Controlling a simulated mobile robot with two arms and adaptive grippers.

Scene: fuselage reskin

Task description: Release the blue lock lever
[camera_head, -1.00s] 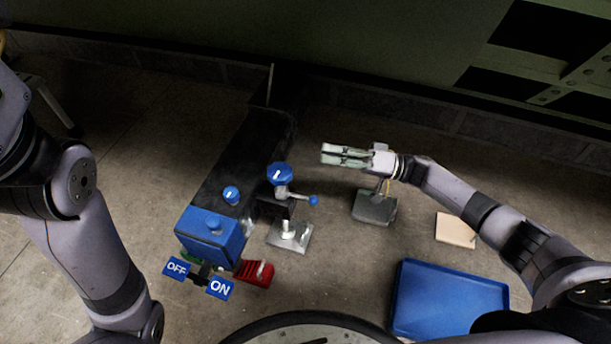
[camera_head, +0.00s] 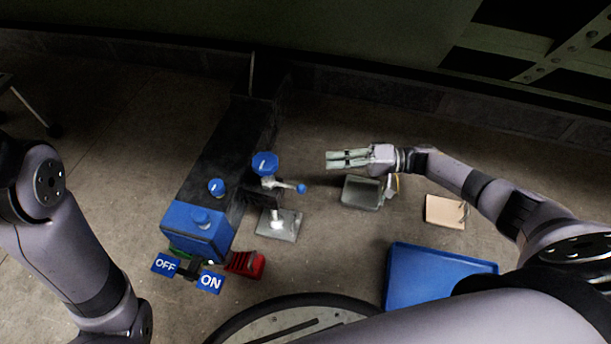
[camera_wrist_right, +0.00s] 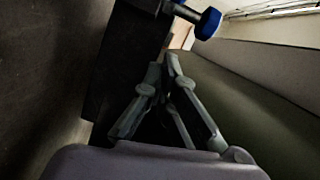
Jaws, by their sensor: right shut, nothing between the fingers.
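The lock lever has a silver arm with a blue ball tip (camera_head: 301,188) and sits under a round blue knob (camera_head: 265,163) beside the black beam. The lever arm points right in the head view. A blue knob also shows at the top of the right wrist view (camera_wrist_right: 208,23). My right gripper (camera_head: 330,159) is shut and empty, to the right of the lever and apart from it, with its fingers pointing left. Its fingertips meet in the right wrist view (camera_wrist_right: 166,62). Of my left arm only links show at the left; its gripper is out of view.
A black beam (camera_head: 225,140) carries a blue block (camera_head: 197,232) with OFF and ON signs. A metal plate (camera_head: 280,224) is below the lever. A grey box (camera_head: 361,193), a tan pad (camera_head: 445,211) and a blue tray (camera_head: 437,277) lie to the right. A red part (camera_head: 245,263) is near the signs.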

